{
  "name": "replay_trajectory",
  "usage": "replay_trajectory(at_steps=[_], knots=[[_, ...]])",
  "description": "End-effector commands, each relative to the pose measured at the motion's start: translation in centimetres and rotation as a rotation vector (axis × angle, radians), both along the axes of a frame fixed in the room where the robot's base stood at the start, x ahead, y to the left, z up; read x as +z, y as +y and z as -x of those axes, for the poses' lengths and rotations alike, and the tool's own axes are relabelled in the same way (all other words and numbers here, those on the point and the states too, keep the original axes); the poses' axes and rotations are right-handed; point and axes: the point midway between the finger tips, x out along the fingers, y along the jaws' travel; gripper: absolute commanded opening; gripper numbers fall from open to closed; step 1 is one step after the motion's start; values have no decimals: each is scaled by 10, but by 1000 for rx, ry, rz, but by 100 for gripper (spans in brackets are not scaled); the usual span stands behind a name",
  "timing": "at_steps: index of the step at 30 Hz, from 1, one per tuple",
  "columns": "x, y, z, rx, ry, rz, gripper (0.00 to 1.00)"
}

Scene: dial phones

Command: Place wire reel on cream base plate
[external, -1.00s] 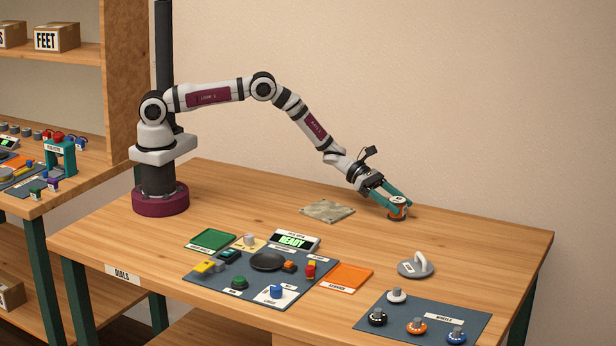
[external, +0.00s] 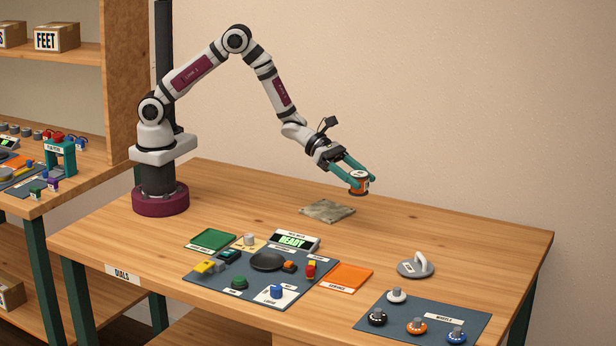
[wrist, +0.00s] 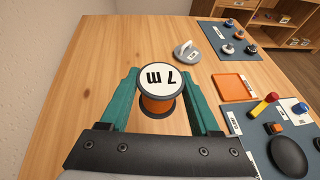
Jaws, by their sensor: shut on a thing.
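The wire reel (external: 358,185) has an orange middle, dark flanges and a white top marked "7 m". My gripper (external: 360,178) is shut on it and holds it above the table, right of the mottled slab. In the wrist view the reel (wrist: 158,75) sits between the teal fingers, label facing the camera.
A mottled grey-green slab (external: 327,211) lies below and left of the reel. The green plate (external: 210,240), READY display (external: 292,241), dark mat (external: 225,281) with several parts, and orange plate (external: 347,278) are nearer the front. A grey handled disc (external: 415,268) stands right.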

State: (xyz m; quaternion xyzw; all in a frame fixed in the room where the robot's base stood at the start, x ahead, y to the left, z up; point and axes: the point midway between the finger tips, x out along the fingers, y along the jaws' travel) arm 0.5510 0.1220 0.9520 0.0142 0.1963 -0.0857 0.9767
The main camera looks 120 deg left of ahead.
Motion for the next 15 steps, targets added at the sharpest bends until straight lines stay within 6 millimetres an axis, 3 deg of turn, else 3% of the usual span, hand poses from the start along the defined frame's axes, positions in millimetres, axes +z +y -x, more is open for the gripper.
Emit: replay_trajectory(at_steps=[6, 9, 12, 15], knots=[[7, -29, 89, -20, -1, 1, 3], [12, -41, 120, -22, -5, -2, 3], [11, -41, 135, -20, -5, -6, 3], [-4, -18, 135, -16, -4, -5, 3]])
